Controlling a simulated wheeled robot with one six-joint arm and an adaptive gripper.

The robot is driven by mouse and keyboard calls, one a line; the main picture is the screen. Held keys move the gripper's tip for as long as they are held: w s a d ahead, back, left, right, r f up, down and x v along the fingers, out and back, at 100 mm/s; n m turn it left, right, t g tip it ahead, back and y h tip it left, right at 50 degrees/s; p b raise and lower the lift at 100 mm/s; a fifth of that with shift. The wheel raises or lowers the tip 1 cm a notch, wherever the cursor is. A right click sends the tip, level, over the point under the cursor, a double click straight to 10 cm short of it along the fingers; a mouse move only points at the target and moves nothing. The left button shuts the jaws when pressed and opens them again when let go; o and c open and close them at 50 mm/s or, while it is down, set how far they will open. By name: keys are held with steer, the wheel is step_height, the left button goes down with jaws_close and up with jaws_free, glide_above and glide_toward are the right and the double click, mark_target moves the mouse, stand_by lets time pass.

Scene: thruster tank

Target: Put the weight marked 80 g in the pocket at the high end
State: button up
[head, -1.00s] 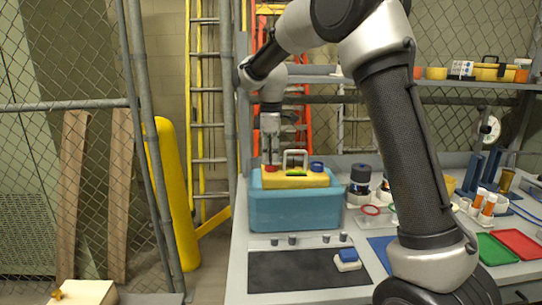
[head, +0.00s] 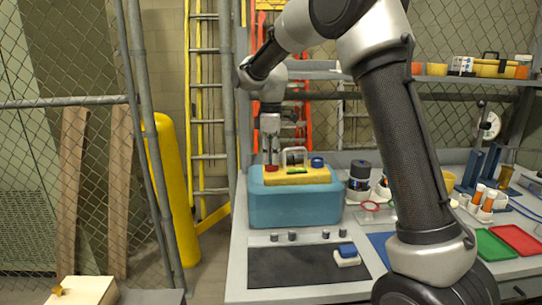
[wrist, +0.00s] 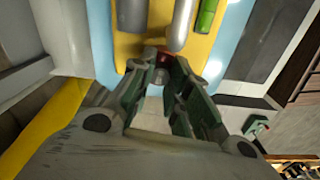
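A yellow float (head: 297,178) with a pale handle and a green bubble level lies in the blue tank (head: 295,207). A red pocket (head: 271,168) is at its left end and a blue pocket (head: 317,162) at its right end. Any tilt is too slight to judge. My gripper (head: 271,160) points down at the red pocket. In the wrist view its fingertips (wrist: 164,62) close around a small grey weight (wrist: 162,76) at that pocket; its marking is not readable. Several grey weights (head: 292,236) stand in a row before the tank, with a gap.
A dark mat (head: 300,268) lies in front, with a blue and white block (head: 346,254) on it. Dark jars (head: 360,175) and a red ring (head: 370,206) stand right of the tank. Red (head: 517,239) and green (head: 494,245) trays lie at the right, beyond my arm.

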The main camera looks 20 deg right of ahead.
steer(key=o, duration=0.4)
step_height(320, 180, up, 12)
stand_by(0.4)
